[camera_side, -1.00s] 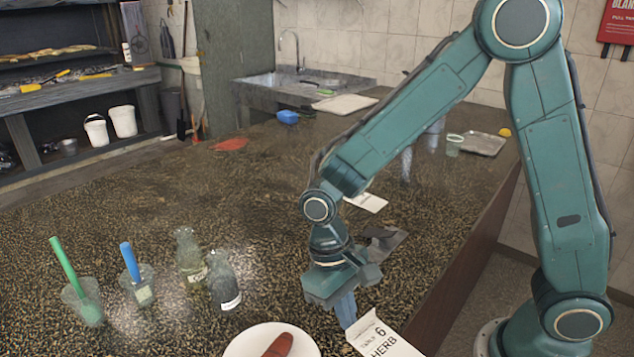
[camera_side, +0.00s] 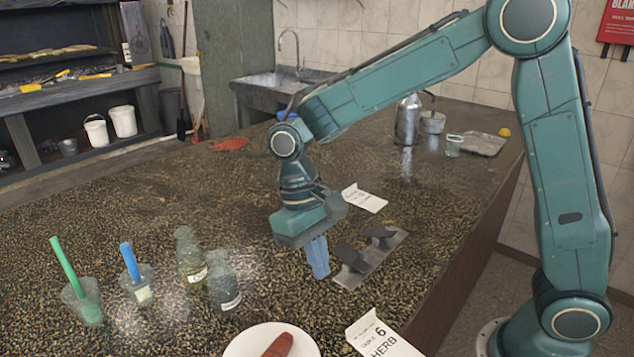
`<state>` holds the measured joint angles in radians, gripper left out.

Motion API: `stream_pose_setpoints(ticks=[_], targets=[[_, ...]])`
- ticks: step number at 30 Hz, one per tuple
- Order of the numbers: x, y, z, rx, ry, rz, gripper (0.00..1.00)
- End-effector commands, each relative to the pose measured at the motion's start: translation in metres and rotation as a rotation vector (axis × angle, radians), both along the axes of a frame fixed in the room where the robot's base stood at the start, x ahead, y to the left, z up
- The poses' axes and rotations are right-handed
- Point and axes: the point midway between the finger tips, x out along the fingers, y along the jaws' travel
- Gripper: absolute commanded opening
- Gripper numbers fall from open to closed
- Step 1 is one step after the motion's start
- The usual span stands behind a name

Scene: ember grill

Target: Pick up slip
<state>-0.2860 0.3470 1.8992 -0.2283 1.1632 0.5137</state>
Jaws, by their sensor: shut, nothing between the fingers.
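A white slip (camera_side: 384,340) printed "TABLE 6 HERB" lies at the front right edge of the counter, with its far end bent up. A second white slip (camera_side: 364,199) lies flat farther back, behind my gripper; its print is too small to read. My gripper (camera_side: 319,270) points down over the middle of the counter, shut and empty. It is up and left of the front slip in the picture, apart from both slips. Whether its tips touch the counter I cannot tell.
A grey metal holder (camera_side: 384,241) with upright plates stands just right of my gripper. A white plate (camera_side: 240,346) with a sausage (camera_side: 279,346) is in front. Two bottles (camera_side: 223,286) and two cups with green and blue handles (camera_side: 85,300) stand left. The counter's middle left is clear.

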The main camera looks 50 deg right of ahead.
Motion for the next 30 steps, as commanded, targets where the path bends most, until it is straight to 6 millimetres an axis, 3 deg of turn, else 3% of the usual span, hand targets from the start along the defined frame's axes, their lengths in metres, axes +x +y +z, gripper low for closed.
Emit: stream_pose_setpoints(ticks=[10,13,30], targets=[[0.006,0.0,0.019,0.0,-0.001,-0.001,0.0],[0.005,0.0,0.019,0.0,0.0,0.0,0.12],[0.003,0.0,0.021,-0.024,-0.002,-0.083,0.12]])
